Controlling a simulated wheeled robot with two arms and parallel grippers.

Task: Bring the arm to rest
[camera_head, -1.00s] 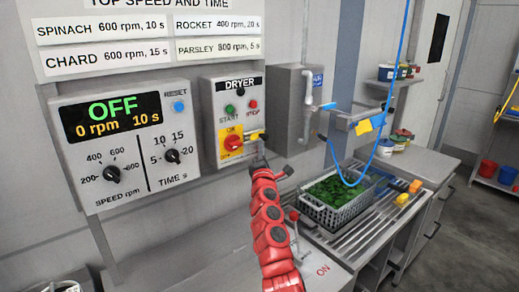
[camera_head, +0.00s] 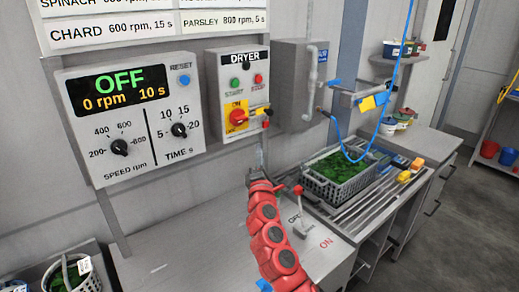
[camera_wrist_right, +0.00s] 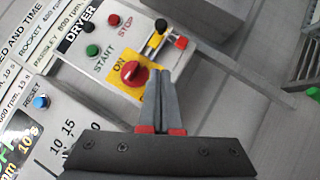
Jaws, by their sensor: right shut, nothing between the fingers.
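My right arm, red, comes up from the bottom in the head view. Its gripper (camera_head: 260,157) is below the dryer box (camera_head: 238,85), apart from the red rotary switch (camera_head: 237,117) on its yellow ON plate. In the right wrist view the two grey fingers (camera_wrist_right: 160,78) are together with nothing between them. Beyond their tips are the red switch (camera_wrist_right: 134,74) and the green START button (camera_wrist_right: 92,51). The left gripper is not in view.
The control panel (camera_head: 131,122) reads OFF, 0 rpm, 10 s. A grey crate of greens (camera_head: 337,190) stands on the slatted drainer at right. A blue hose (camera_head: 404,60) hangs above it. A lever (camera_head: 300,215) rises from the worktop (camera_head: 190,240) near my arm.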

